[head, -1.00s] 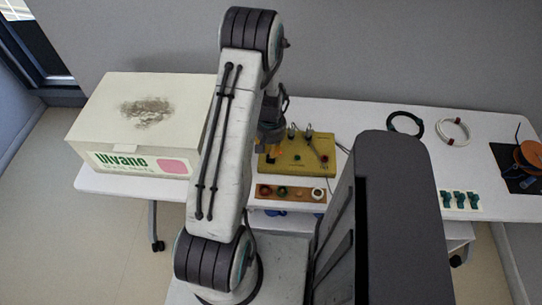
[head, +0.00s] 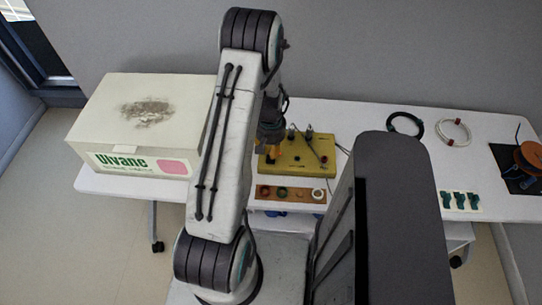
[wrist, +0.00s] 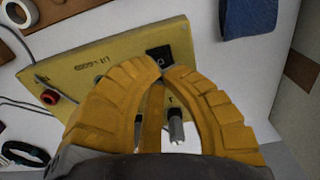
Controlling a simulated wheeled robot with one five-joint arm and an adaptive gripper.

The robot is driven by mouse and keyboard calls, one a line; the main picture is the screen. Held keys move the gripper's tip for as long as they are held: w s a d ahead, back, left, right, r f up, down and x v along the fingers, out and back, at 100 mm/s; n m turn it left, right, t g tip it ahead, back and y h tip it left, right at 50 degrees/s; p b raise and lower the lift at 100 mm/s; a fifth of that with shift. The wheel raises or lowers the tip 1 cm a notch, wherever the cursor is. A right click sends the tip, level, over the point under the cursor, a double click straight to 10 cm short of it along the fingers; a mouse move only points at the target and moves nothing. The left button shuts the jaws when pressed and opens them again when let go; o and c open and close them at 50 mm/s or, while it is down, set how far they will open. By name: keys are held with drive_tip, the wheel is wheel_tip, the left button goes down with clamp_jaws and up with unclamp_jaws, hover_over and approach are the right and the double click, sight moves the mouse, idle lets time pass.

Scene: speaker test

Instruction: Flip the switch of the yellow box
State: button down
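The yellow box (head: 318,172) stands on the white table, partly hidden behind my arm in the head view. In the wrist view the yellow box (wrist: 105,62) is tilted across the upper middle. A black switch (wrist: 160,56) shows on its top at the right end, just beyond my fingertips. A red knob (wrist: 49,97) is at its left edge. My gripper (wrist: 160,80) has its orange fingers curved together, tips meeting, with nothing seen between the tips. Whether they touch the switch I cannot tell. In the head view my gripper (head: 271,153) is over the box's left part.
A large cream carton (head: 140,120) stands left on the table. A brown strip with rings (head: 290,194) lies in front of the box. Cable coils (head: 453,131), small green parts (head: 460,201) and an orange spool (head: 528,153) are to the right. A blue object (wrist: 248,17) shows in the wrist view.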

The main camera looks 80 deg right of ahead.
drive_tip(key=shift+f+b, duration=1.75)
drive_tip(key=shift+f, duration=0.1)
idle(1.3)
drive_tip(key=shift+r, duration=0.1)
drive_tip(key=shift+r+p, duration=2)
drive_tip(key=shift+r, duration=1.45)
